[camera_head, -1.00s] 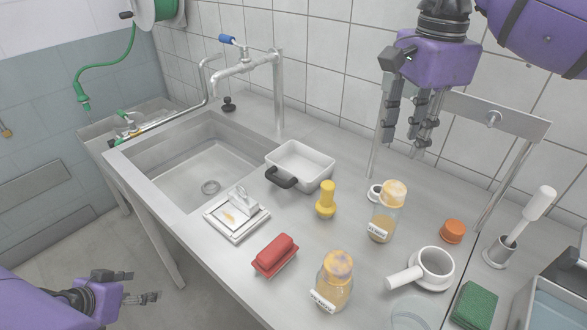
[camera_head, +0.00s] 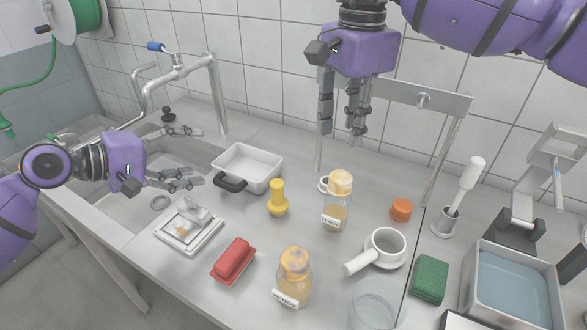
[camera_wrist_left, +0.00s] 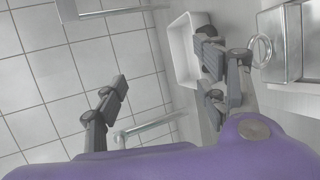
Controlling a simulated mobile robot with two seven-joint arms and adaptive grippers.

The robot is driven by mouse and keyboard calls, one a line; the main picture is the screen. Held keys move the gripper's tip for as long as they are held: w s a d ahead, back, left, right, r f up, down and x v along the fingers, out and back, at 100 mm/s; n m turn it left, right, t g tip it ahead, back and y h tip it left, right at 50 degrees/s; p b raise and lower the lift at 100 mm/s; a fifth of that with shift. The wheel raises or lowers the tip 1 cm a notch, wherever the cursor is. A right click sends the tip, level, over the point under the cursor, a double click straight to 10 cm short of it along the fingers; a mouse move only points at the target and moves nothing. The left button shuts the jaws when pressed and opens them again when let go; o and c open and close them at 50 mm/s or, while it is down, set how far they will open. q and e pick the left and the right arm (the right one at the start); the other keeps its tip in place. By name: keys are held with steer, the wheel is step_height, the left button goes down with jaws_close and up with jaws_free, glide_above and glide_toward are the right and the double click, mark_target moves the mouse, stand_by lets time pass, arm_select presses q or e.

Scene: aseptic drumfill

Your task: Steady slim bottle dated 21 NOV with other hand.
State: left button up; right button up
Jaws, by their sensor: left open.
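Two bottles of yellowish liquid with orange-yellow tops stand upright on the steel counter. The slimmer bottle (camera_head: 336,206) is farther back and the wider bottle (camera_head: 293,278) is nearer the front. Each has a white label, too small for me to read surely. My left gripper (camera_head: 190,157) is open and empty over the sink, left of both bottles, fingers pointing right. Its spread fingers (camera_wrist_left: 163,62) also show in the left wrist view, without a bottle between them. My right gripper (camera_head: 342,125) points down above and behind the slimmer bottle, fingers apart and empty.
Between my left gripper and the bottles are a white tray (camera_head: 262,160), a yellow plunger-like piece (camera_head: 278,199) and a red block (camera_head: 234,258). An orange cap (camera_head: 401,209), a white mortar (camera_head: 386,245) and a green sponge (camera_head: 430,279) stand to the right.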

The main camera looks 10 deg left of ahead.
arm_select(q)
steer(key=w+d+r+n+g+h, duration=0.1)
steer(key=w+d+r+n+h, duration=0.15)
steer(key=d+n, duration=0.7)
steer(key=n+g+h, duration=0.2)
steer(key=g, duration=0.1)
glide_above(325, 201)
steer(key=s+a, duration=0.2)
steer(key=a, duration=0.2)
steer(key=f, duration=0.2)
step_height(325, 201, down, 7)
steer(key=shift+d+r, duration=0.1)
steer(key=shift+r, duration=0.05)
steer(key=x, duration=0.7)
steer(key=shift+w+d+f, duration=0.1)
steer(key=shift+d+f, duration=0.1)
steer(key=shift+f, duration=0.2)
steer(key=shift+c, duration=0.5)
steer(key=c, duration=1.2)
steer(key=shift+c, duration=0.2)
